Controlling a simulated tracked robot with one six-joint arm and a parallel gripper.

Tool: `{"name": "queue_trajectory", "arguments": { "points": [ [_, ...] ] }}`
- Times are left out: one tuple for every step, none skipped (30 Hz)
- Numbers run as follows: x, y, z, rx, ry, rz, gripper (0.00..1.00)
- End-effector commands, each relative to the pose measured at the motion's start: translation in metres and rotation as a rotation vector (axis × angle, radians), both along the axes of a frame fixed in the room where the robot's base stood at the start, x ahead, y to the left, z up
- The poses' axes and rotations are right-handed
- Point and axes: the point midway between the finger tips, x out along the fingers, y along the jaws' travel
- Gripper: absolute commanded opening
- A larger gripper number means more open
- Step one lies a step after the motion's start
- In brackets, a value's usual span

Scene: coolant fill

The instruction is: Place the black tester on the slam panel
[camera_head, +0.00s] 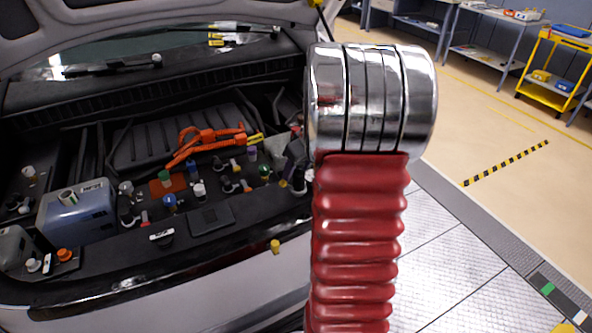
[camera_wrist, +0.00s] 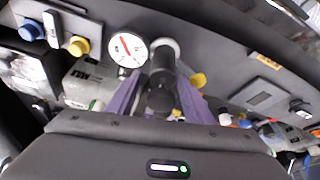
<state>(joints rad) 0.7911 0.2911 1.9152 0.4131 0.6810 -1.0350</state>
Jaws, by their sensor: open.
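My gripper (camera_wrist: 163,80) shows in the wrist view with two purple fingers, open. A black cylinder with a white round gauge (camera_wrist: 127,49) beside it, apparently the black tester (camera_wrist: 160,92), stands between the fingers; whether they touch it cannot be told. The slam panel (camera_head: 110,284) is the dark strip along the front of the engine bay in the head view. A flat dark square pad (camera_head: 211,220) lies just behind its edge. In the head view my red arm hides part of the bay's right side, and the gripper is not clearly visible.
Several coloured caps stand in the bay, with a blue-grey reservoir (camera_head: 78,212) at left and orange cables (camera_head: 208,140) behind. A yellow cap (camera_head: 275,246) is on the front edge. Workbenches and a yellow cart (camera_head: 553,70) stand far right.

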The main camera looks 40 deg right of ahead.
Motion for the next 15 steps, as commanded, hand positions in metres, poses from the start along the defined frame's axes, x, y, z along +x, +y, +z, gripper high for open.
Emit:
{"name": "queue_trajectory", "arguments": {
  "points": [
    [0.0, 0.0, 0.0, 0.0, 0.0, 0.0, 0.47],
    [0.0, 0.0, 0.0, 0.0, 0.0, 0.0, 0.47],
    [0.0, 0.0, 0.0, 0.0, 0.0, 0.0, 0.47],
    [0.0, 0.0, 0.0, 0.0, 0.0, 0.0, 0.47],
    [0.0, 0.0, 0.0, 0.0, 0.0, 0.0, 0.47],
    [0.0, 0.0, 0.0, 0.0, 0.0, 0.0, 0.47],
    [0.0, 0.0, 0.001, 0.0, 0.0, 0.0, 0.47],
    [0.0, 0.0, 0.002, 0.0, 0.0, 0.0, 0.47],
    [-0.001, 0.0, 0.003, 0.0, 0.0, 0.0, 0.47],
    [-0.001, 0.0, 0.005, 0.0, 0.0, 0.0, 0.47],
    [-0.002, 0.0, 0.007, 0.0, 0.0, 0.0, 0.47],
    [-0.003, 0.0, 0.01, 0.0, -0.001, 0.0, 0.47],
    [-0.004, 0.0, 0.013, 0.0, -0.001, 0.0, 0.47],
    [-0.005, 0.0, 0.016, -0.001, -0.002, 0.0, 0.47],
    [-0.007, 0.0, 0.021, -0.002, -0.002, 0.0, 0.47]
  ]
}}
